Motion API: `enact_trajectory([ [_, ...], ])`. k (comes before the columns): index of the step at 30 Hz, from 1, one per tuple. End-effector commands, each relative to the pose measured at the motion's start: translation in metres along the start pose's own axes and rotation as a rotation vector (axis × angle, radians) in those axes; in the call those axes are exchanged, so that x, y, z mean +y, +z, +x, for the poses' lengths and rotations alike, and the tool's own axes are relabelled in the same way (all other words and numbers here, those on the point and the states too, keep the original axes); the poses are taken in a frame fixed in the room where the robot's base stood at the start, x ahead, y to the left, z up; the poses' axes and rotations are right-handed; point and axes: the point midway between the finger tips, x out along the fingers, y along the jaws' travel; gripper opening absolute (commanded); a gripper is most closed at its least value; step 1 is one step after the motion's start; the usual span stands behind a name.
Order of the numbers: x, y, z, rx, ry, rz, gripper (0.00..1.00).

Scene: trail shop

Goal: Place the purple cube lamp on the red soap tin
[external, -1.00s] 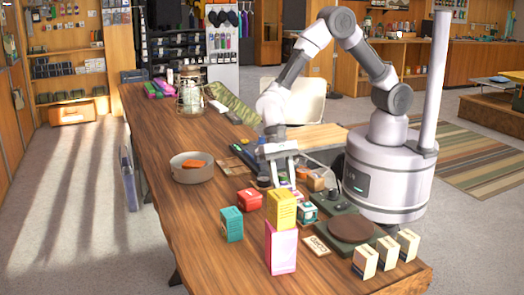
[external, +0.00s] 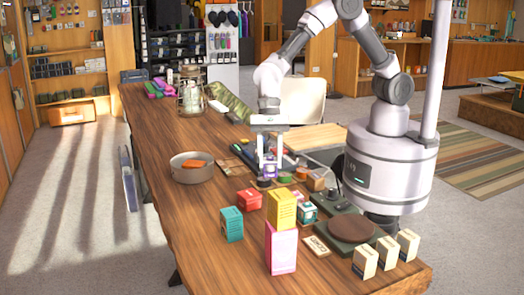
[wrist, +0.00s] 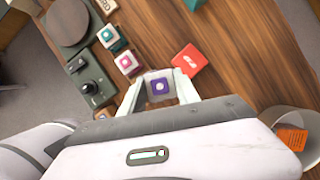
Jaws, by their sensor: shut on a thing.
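The purple cube lamp (wrist: 160,87) is between the fingers of my gripper (wrist: 166,84) in the wrist view, its round light face showing. In the external view my gripper (external: 269,165) is shut on the purple cube lamp (external: 270,170) and holds it upright, seemingly above the table. The red soap tin (external: 248,199) sits on the table, nearer the camera and left of my gripper. In the wrist view the red soap tin (wrist: 190,60) lies just beyond my fingers, to the right, with nothing on it.
A teal box (external: 231,224) and a yellow box on a pink box (external: 281,250) stand near the tin. Cube lamps and a scale (external: 348,231) are to the right. A grey bowl (external: 192,175) with an orange item is to the left. The left table edge is clear.

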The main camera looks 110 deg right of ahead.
Motion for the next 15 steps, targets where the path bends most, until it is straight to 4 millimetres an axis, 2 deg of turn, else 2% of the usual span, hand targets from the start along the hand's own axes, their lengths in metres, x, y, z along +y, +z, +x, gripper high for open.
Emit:
enact_trajectory([
  [3,-0.034,0.013,0.013,-0.001,-0.001,-0.001,0.0],
  [6,-0.051,0.021,0.016,0.0,0.0,-0.002,0.0],
  [10,-0.065,0.027,0.02,0.0,0.0,-0.003,0.0],
  [15,-0.063,0.012,0.053,0.001,0.002,-0.001,0.0],
])
